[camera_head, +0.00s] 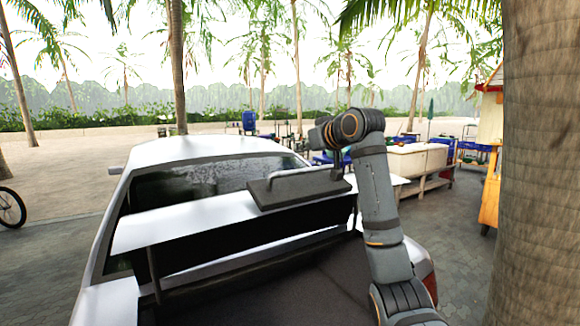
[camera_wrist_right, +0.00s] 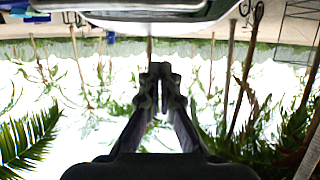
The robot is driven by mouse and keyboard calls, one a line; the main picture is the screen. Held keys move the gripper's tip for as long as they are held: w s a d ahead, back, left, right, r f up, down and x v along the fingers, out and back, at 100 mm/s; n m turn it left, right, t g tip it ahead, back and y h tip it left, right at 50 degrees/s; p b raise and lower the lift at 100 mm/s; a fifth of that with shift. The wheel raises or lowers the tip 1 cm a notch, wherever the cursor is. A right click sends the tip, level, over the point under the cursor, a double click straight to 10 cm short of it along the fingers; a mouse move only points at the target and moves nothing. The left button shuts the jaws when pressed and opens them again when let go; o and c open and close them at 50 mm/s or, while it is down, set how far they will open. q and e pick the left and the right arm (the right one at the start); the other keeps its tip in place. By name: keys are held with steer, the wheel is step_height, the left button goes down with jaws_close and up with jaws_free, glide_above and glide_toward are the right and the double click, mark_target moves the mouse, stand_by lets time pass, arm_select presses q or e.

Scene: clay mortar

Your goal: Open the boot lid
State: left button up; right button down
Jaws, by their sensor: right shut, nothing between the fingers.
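The white car's boot lid (camera_head: 180,222) stands partly raised in the head view, with a dark gap beneath it and a thin strut at its left. A dark panel (camera_head: 310,194) on the lid carries a pale bar handle (camera_head: 290,174). My right gripper (camera_head: 337,172) is at the right end of this handle, shut and empty; I cannot tell whether it touches. In the right wrist view, its fingertips (camera_wrist_right: 160,72) are together, just apart in the picture from a pale curved surface at the top. My left gripper is out of view.
A palm trunk (camera_head: 541,160) stands close on the right. A pale counter (camera_head: 412,165) and blue chairs are behind the car. A bicycle wheel (camera_head: 10,208) shows at the far left. Paved ground at the left is clear.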

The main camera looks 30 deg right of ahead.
steer(key=p, duration=0.6)
glide_above(289, 174)
steer(key=w, duration=0.3)
step_height(289, 174, down, 3)
steer(key=s+f, duration=0.1)
steer(key=s+f+p, duration=0.1)
steer(key=f, duration=0.1)
steer(key=shift+s+d, duration=0.2)
steer(key=shift+s, duration=0.05)
steer(key=shift+s+f, duration=0.2)
steer(key=shift+s, duration=0.15)
steer(key=shift+a, duration=0.1)
steer(key=shift+w, duration=0.1)
